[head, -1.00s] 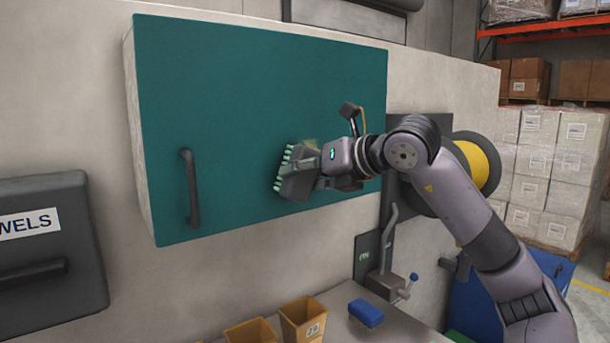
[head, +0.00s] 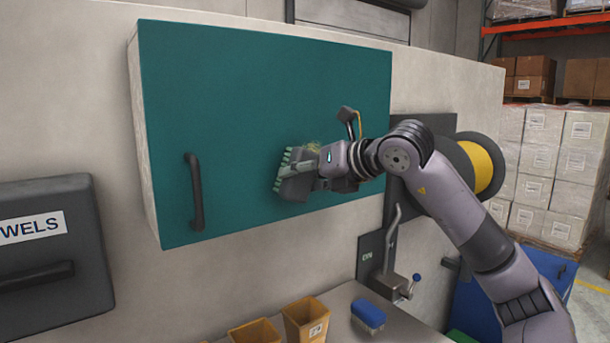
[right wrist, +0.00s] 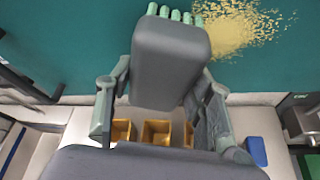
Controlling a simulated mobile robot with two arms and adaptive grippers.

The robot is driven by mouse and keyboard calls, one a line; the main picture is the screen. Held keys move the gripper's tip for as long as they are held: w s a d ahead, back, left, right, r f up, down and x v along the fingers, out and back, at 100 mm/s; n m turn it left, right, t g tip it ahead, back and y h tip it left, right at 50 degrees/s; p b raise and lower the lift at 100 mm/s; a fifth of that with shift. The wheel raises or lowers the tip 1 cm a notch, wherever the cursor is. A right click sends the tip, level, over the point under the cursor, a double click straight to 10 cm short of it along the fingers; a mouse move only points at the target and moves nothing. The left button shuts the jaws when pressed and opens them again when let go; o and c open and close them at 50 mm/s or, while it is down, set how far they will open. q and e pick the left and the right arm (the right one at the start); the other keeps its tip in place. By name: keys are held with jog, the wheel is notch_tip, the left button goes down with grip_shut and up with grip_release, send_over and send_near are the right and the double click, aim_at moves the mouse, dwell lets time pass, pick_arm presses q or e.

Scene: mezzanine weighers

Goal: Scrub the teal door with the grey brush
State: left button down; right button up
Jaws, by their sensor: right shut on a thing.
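The teal door (head: 250,90) fills the middle of the head view, with a dark vertical handle (head: 194,190) at its left side. My right gripper (head: 308,182) is shut on the grey brush (head: 292,188), in front of the door's lower middle. The brush's pale green bristles point at the door; I cannot tell if they touch it. The brush also shows in the right wrist view (right wrist: 170,65), between the fingers. A patch of yellowish specks (right wrist: 235,28) is on the door beside the bristles. My left gripper is not in view.
Below the door, a counter holds orange bins (head: 305,318) and a blue block (head: 368,315). A lever fitting (head: 390,280) and a yellow reel (head: 482,167) are on the wall to the right. A dark towel dispenser (head: 50,250) is at the left.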

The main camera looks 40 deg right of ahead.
jog(key=shift+d, duration=0.1)
jog(key=shift+s+d+f+b, duration=0.1)
jog(key=shift+d+b, duration=0.5)
jog(key=shift+d, duration=0.4)
jog(key=s+d+b, duration=0.1)
jog(key=d, duration=0.8)
jog(key=shift+d, duration=0.4)
